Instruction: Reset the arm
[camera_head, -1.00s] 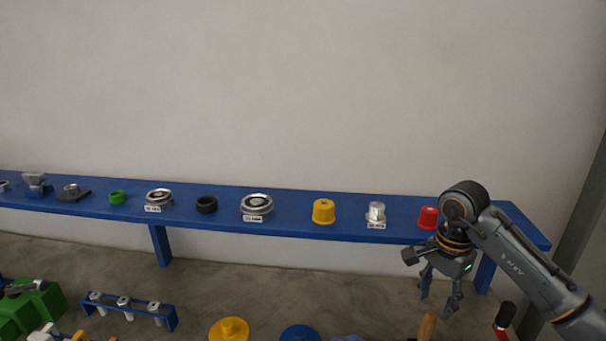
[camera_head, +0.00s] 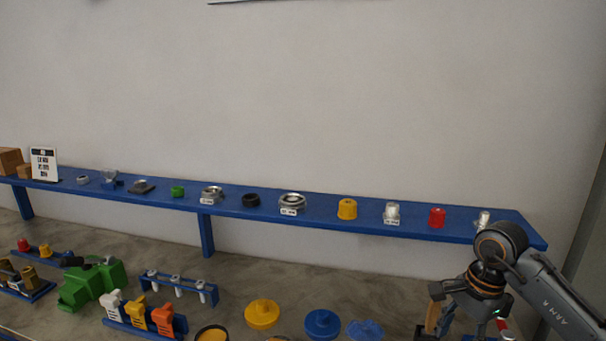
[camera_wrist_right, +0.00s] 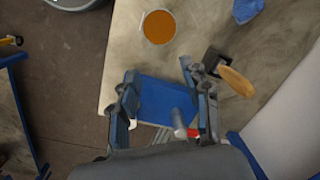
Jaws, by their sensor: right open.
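My right gripper (camera_head: 465,328) is low at the right of the head view, below the right end of the blue shelf (camera_head: 150,197). Its fingertips are cut off there by the bottom edge. In the right wrist view my right gripper (camera_wrist_right: 160,78) has its two fingers spread apart, with nothing held between them. A blue flat piece (camera_wrist_right: 160,100) shows behind the gap between the fingers. My left gripper is not in view.
The shelf carries a yellow cap (camera_head: 347,209), a red cap (camera_head: 437,218) and flanged metal parts. Below stand a green block (camera_head: 90,287), a blue rack (camera_head: 180,285), a yellow disc (camera_head: 262,313) and a blue disc (camera_head: 322,324). A wooden-handled tool (camera_wrist_right: 236,81) lies beside my gripper.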

